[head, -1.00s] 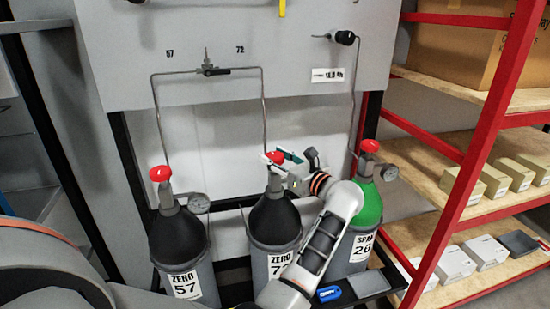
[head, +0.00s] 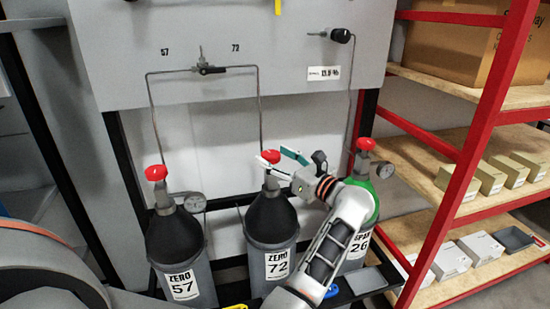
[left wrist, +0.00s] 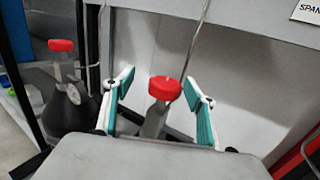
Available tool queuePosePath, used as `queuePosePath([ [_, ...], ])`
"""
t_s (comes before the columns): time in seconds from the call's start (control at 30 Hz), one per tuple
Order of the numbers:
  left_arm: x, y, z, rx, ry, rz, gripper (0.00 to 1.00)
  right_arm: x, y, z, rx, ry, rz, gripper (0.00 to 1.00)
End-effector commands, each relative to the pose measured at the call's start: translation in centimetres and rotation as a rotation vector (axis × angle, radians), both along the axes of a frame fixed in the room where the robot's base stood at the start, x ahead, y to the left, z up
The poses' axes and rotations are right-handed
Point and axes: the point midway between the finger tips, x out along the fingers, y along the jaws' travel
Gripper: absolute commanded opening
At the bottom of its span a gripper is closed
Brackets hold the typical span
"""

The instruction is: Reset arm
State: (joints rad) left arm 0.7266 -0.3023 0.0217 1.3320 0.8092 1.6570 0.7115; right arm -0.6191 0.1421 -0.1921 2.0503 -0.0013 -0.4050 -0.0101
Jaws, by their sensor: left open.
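Three gas cylinders stand in a row in the head view: grey ZERO 57 (head: 182,255), ZERO 72 (head: 271,235), and green-topped SPAN 26 (head: 357,250), partly hidden by my arm. Each has a red valve knob; the ZERO 72 knob (head: 271,156) is beside my left gripper (head: 276,160). The gripper is open, with its green-lined fingers spread. In the left wrist view the same red knob (left wrist: 165,88) shows between the fingers (left wrist: 157,86), with visible gaps on both sides. The ZERO 57 knob (left wrist: 61,45) shows at the left there. My right gripper is not seen.
A grey panel (head: 220,95) with thin metal pipes rises behind the cylinders. Gauges sit beside the outer valves. A red-framed shelf (head: 470,150) with boxes stands close on the right.

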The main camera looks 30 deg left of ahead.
Motion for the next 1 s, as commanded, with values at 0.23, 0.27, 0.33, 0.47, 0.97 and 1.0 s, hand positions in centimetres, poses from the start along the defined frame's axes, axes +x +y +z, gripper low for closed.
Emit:
queuePosePath([
  [0.23,-0.2,-4.9,-1.4,-0.05,0.016,-0.049,0.56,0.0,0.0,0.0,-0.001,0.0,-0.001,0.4],
  [0.27,-0.2,-4.9,-1.4,-0.05,0.016,-0.049,0.56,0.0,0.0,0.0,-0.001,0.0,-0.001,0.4],
  [0.33,-0.2,-4.9,-1.4,-0.05,0.016,-0.049,0.56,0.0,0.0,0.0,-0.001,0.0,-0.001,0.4],
  [0.47,-0.2,-4.9,-1.4,-0.051,0.017,-0.049,0.56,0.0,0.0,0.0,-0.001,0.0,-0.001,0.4],
  [0.97,1.4,0.5,-1.2,-0.052,0.011,-0.045,0.56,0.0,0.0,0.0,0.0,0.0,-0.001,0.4],
  [1.0,1.6,1.1,-1.1,-0.052,0.01,-0.045,0.56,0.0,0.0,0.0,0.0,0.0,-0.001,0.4],
])
